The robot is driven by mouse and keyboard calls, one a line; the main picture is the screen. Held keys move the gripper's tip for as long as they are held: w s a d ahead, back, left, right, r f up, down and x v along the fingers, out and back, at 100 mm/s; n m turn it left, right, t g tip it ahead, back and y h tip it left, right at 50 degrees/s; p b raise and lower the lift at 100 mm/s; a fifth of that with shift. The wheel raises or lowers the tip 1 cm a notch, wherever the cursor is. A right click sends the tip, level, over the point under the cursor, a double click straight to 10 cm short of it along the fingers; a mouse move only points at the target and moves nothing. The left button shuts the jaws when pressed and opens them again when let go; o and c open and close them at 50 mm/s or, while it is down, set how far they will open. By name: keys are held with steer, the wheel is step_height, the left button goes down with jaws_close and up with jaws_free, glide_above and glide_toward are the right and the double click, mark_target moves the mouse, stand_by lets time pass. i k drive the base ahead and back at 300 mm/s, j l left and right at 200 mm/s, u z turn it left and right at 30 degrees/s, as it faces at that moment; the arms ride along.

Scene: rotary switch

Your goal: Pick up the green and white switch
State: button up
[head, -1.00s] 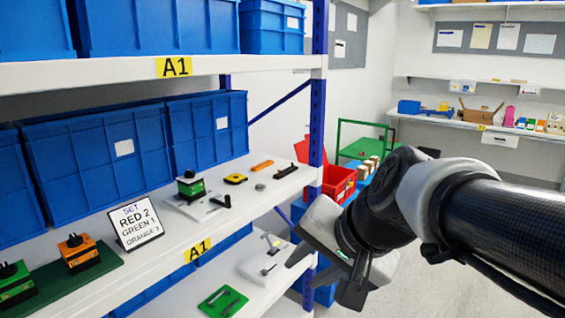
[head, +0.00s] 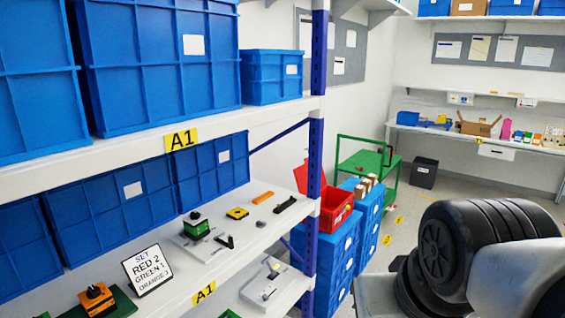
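The green and white switch (head: 196,228) stands upright on a light grey plate (head: 207,248) on the middle shelf. It has a green body with a pale band and a black knob on top. Part of my arm (head: 465,260) fills the lower right of the head view, well to the right of the switch and apart from it. My gripper is out of view.
A black handle-like piece (head: 225,242) lies right of the switch. Yellow (head: 237,213), orange (head: 263,196) and black (head: 285,204) pieces lie behind. A sign (head: 147,269) and an orange switch (head: 97,300) are nearer. A blue shelf post (head: 316,130) stands right.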

mark_target(196, 231)
steer(key=u, duration=0.4)
steer(key=i+l+u, duration=0.15)
steer(key=u, duration=0.2)
steer(key=i+l+u, duration=0.2)
steer(key=u, duration=0.2)
steer(key=i+l+u, duration=0.15)
steer(key=l+u, duration=0.2)
steer(key=i+l, duration=0.15)
steer(key=l, duration=0.25)
steer(key=i+l+u, duration=0.15)
steer(key=l, duration=0.2)
steer(key=i+l, duration=0.1)
steer(key=l, duration=0.3)
steer(key=i+l+u, duration=0.15)
steer(key=l, duration=0.25)
